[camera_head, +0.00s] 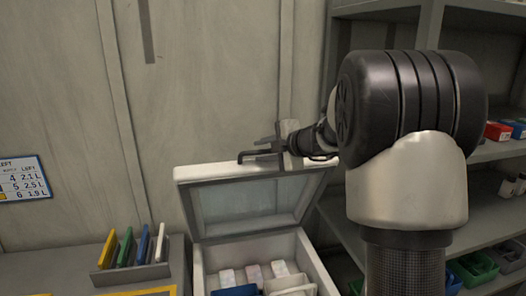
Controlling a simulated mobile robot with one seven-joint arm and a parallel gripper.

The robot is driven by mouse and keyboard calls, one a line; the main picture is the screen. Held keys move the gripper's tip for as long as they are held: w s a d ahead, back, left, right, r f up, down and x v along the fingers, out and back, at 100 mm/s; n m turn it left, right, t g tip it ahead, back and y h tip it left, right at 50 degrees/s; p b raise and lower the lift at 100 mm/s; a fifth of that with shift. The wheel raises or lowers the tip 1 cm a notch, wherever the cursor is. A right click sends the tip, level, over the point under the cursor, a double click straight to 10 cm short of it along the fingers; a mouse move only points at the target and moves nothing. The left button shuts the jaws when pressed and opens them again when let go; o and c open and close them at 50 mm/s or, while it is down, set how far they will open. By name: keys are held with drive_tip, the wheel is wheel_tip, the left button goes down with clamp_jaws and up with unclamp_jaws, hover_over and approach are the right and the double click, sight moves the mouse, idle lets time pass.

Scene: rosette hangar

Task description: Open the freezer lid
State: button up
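The freezer is a pale box (313,262) low in the middle of the picture. Several small pale packs and a blue item lie inside the box. My gripper (262,150) is at the lid's raised top edge, right of its middle, with a dark finger pointing left along the edge. I cannot tell whether it touches the lid or whether its fingers are closed. My arm comes in from the right and hides part of the shelves.
A rack (133,274) with yellow, green, blue and white upright panels stands on the counter left of the freezer. Grey shelves (490,151) with red, blue and green bins fill the right side. A sign (22,178) hangs on the left wall.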

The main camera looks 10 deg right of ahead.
drive_tip(key=shift+f, duration=0.25)
drive_tip(key=shift+v, duration=2.4)
drive_tip(key=s+d, duration=0.5)
drive_tip(key=s, duration=0.6)
drive_tip(key=shift+d+r+b, duration=0.25)
drive_tip(key=shift+r+b, duration=0.05)
drive_tip(key=shift+b, duration=0.15)
drive_tip(key=s+a+f+n+g, duration=0.1)
drive_tip(key=s+a+n+g, duration=0.2)
drive_tip(key=s+a+n, duration=0.7)
drive_tip(key=s+a+f+n+g, duration=0.25)
drive_tip(key=s+n, duration=0.25)
drive_tip(key=n, duration=1.1)
drive_tip(key=s+d+f+n+h, duration=0.1)
drive_tip(key=s+n+h, duration=0.2)
drive_tip(key=n, duration=0.9)
drive_tip(key=s+d+f+n+h, duration=0.2)
drive_tip(key=s+n, duration=0.6)
drive_tip(key=n, duration=0.4)
drive_tip(key=shift+s+n+h, duration=0.15)
drive_tip(key=shift+n+h, duration=0.25)
drive_tip(key=shift+h, duration=0.1)
